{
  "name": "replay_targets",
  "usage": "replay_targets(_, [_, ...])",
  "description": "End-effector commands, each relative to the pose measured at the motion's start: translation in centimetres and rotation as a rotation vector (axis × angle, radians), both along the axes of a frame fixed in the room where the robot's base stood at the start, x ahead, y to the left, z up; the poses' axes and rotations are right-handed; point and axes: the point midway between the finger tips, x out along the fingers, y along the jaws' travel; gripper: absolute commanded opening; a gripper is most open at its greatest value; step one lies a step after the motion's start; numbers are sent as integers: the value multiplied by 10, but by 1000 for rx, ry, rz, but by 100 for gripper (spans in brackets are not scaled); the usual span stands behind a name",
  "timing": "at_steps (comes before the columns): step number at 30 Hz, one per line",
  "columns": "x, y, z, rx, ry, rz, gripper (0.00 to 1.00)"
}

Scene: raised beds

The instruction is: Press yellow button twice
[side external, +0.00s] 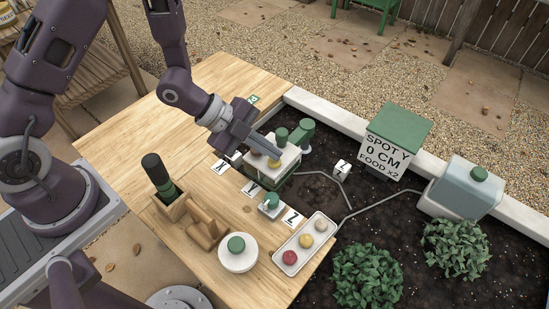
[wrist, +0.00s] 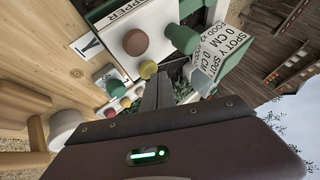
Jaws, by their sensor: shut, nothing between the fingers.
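A white-topped box (side external: 285,162) on the table's far edge carries a small yellow button (side external: 274,163) and green knobs (side external: 300,132). My gripper (side external: 277,153) is shut and empty, its fingertips just over the yellow button; I cannot tell whether they touch. In the wrist view the yellow button (wrist: 148,69) shows just beyond my fingertips (wrist: 160,80), near a brown round knob (wrist: 135,42) and a green knob (wrist: 183,38). A white tray (side external: 281,267) nearer the front holds a red round piece (side external: 289,257), a yellowish one (side external: 306,241) and a pale one (side external: 320,226).
A green-lidded sign box (side external: 397,135), a grey container (side external: 462,188) and leafy plants (side external: 367,275) occupy the soil bed.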

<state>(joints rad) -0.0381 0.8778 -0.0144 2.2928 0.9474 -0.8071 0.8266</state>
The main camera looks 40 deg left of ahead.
Motion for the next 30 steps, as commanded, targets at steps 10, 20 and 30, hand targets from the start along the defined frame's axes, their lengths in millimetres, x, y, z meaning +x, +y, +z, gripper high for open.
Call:
replay_targets(10, [0, 0, -4, 0, -1, 1, 0])
replay_targets(20, [0, 0, -8, 1, 0, -1, 0])
replay_targets(30, [0, 0, -8, 0, 0, 0, 0])
